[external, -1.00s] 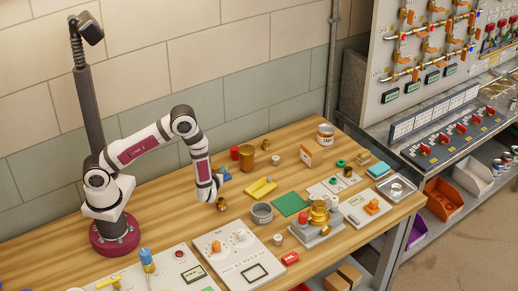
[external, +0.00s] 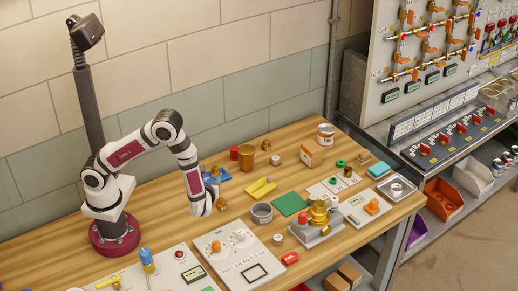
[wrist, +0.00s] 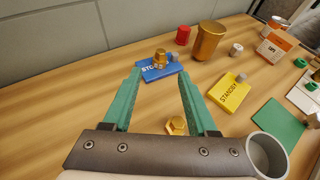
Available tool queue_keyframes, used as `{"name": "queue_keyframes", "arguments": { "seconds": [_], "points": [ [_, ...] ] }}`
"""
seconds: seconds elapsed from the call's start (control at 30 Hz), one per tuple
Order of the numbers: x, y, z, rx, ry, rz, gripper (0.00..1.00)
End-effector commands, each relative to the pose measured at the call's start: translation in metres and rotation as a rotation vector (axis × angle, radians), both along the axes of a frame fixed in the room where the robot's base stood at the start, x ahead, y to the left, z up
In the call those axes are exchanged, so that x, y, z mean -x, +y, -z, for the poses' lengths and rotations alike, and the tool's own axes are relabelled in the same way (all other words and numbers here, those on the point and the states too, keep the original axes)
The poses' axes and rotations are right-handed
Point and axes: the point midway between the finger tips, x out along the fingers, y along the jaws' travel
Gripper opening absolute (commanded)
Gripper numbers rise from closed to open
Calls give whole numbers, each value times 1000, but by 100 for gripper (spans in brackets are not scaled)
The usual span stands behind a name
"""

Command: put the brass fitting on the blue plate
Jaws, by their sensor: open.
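The blue plate (wrist: 160,71) lies on the bench beyond my fingertips in the wrist view, with part of its white lettering showing. A brass piece (wrist: 160,57) and a small grey piece (wrist: 173,56) are on it. The plate also shows behind my wrist in the external view (external: 222,174). Another brass fitting (wrist: 176,125) shows between my fingers, close to the right finger's base; in the external view this fitting (external: 221,204) is just right of my gripper (external: 204,210). My gripper (wrist: 160,85) is open with nothing held; its teal fingers point toward the plate.
A yellow plate (wrist: 229,91) marked STANDBY lies to the right, with a green mat (wrist: 277,124) and grey cup (wrist: 267,155) nearby. A brass cup (wrist: 208,41) and red cylinder (wrist: 183,35) stand behind. The bench left of the blue plate is clear.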

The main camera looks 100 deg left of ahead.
Motion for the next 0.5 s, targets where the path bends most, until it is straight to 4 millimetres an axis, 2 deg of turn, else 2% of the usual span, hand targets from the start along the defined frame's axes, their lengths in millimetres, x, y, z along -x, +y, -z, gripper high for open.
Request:
{"name": "queue_keyframes", "arguments": {
  "seconds": [0.07,0.17,0.2,0.27,0.3,0.4,0.5],
  "points": [
    [5,-4,-20,10,-52,-55,58],
    [31,-22,-67,69,-189,-220,58],
    [47,-35,-85,117,-261,-302,58],
    [72,-58,-106,211,-366,-418,58],
    [87,-77,-116,289,-435,-491,58],
    [118,-123,-129,502,-587,-630,58],
    [134,-162,-134,690,-684,-706,58]
  ]
}}
